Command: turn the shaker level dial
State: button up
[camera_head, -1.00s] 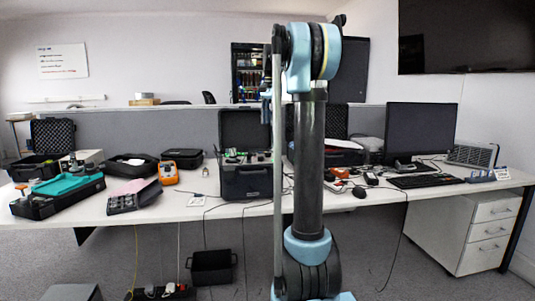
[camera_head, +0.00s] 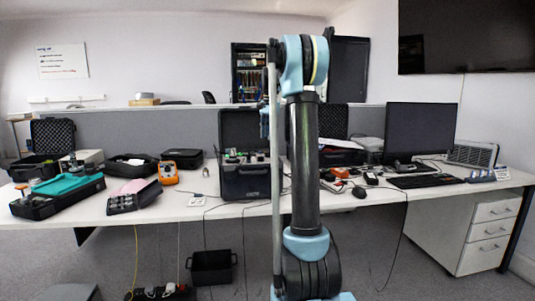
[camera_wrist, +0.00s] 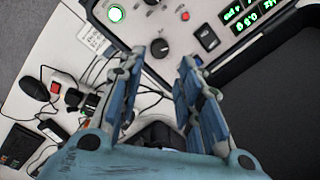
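A round black dial (camera_wrist: 160,48) sits on the light grey shaker panel (camera_wrist: 143,20) in the wrist view. My gripper (camera_wrist: 163,57) is open, with its blue fingers apart. The dial shows between and just beyond the two fingertips, nearer the left one. I cannot tell whether either finger touches it. In the head view the panel (camera_head: 232,158) is in the open black case (camera_head: 246,183) on the desk. My gripper (camera_head: 265,122) is mostly hidden behind my arm there.
Cables and a red-switched box (camera_wrist: 72,97) lie beside the case. A monitor (camera_head: 420,131) stands to the right.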

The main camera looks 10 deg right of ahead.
aim_at(268, 154)
jog(key=f, duration=0.8)
jog(key=shift+w+a+f, duration=0.1)
jog(key=shift+w+f, duration=0.1)
jog(key=shift+f, duration=0.2)
grip_shut()
